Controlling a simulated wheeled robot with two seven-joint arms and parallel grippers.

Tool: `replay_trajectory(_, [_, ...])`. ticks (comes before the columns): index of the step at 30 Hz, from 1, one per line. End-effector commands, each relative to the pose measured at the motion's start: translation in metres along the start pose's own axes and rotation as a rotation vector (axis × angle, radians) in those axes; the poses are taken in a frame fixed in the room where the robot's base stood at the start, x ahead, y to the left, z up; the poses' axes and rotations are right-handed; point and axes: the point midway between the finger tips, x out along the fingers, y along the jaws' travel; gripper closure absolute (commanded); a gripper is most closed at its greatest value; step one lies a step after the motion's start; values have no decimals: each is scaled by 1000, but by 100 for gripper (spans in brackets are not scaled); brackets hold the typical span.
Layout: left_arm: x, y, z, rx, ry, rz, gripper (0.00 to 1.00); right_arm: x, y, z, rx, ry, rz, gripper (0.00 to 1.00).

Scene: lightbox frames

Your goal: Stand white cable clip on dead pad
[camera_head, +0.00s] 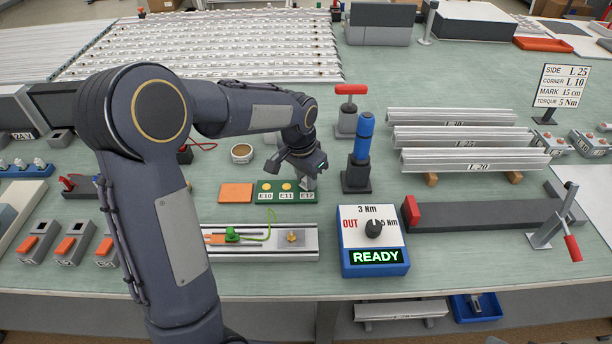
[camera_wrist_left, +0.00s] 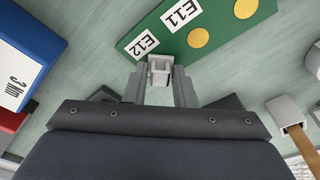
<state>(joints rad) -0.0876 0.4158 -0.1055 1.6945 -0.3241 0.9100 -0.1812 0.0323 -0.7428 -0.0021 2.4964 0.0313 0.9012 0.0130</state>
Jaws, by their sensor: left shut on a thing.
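My left gripper (camera_head: 306,172) is low over the right end of the green board (camera_head: 262,188). It is shut on the white cable clip, a small pale block between the fingers in the left wrist view (camera_wrist_left: 160,72). The board carries labels E10, E11 and E12. Gold round pads show at E10 (camera_head: 267,185) and E11 (camera_head: 286,186). The pad spot by the E12 label (camera_head: 307,196) is hidden behind the clip and fingers. The clip is over that end of the board; I cannot tell whether it touches. Which pad is dead is not marked. My right gripper is out of view.
An orange square (camera_head: 236,193) lies left of the board. A blue torque box (camera_head: 373,264) reading READY stands to the front right. A blue-topped tool in a dark stand (camera_head: 358,172) is close on the right. A rail with a green clamp (camera_head: 275,252) lies in front.

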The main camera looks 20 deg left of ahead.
Motion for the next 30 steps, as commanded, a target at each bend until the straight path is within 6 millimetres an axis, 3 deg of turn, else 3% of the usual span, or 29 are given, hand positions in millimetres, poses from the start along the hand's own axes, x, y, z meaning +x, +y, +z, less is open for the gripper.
replay_trajectory(8, [5,0,1,0,0,0,97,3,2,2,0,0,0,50])
replay_trajectory(9, [3,0,0,0,0,0,71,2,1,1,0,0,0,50])
replay_trajectory(13, [3,0,0,1,0,0,54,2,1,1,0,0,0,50])
replay_trajectory(23, [-2,0,0,1,0,0,54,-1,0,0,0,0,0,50])
replay_trajectory(26, [-11,0,-1,1,3,-1,54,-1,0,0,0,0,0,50])
replay_trajectory(30, [-39,0,-1,2,6,-2,54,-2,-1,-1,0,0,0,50])
